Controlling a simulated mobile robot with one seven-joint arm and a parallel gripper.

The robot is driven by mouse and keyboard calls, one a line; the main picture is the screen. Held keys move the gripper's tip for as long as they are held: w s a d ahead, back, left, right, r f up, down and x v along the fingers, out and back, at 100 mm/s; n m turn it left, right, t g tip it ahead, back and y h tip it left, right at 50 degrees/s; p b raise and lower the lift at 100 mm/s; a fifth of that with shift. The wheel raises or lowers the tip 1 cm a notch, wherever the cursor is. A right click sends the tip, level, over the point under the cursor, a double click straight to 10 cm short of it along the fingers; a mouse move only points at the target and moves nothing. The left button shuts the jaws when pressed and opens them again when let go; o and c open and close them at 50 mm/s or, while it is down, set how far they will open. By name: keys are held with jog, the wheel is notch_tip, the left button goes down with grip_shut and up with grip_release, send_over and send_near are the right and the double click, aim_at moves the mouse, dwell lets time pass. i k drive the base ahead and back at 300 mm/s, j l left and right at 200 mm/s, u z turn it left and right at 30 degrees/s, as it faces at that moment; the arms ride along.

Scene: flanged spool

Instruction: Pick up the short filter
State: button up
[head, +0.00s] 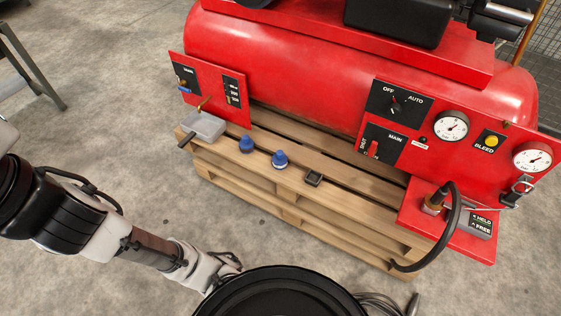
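Two blue filter-like parts stand upright on the wooden pallet (250,197). The right one (280,160) is wider and squatter, with a pale band low down, and looks like the short filter. The left one (246,144) is narrower and more pointed. My gripper (231,261) is at the end of my arm in the lower middle, in front of the pallet and well apart from both parts. Its fingers are small and partly merged with dark shapes there, so whether they are open is unclear. I see nothing blue at it.
A small dark square block (313,178) lies right of the filters. A grey tray (205,125) is at the pallet's left end. The red compressor tank (290,70) and its panels rise behind. A black hose (449,238) hangs at right.

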aim_at(279, 160)
jog(key=i+l+u, duration=0.35)
jog(key=i, duration=0.3)
jog(key=i+l+u, duration=0.4)
jog(key=i, duration=0.2)
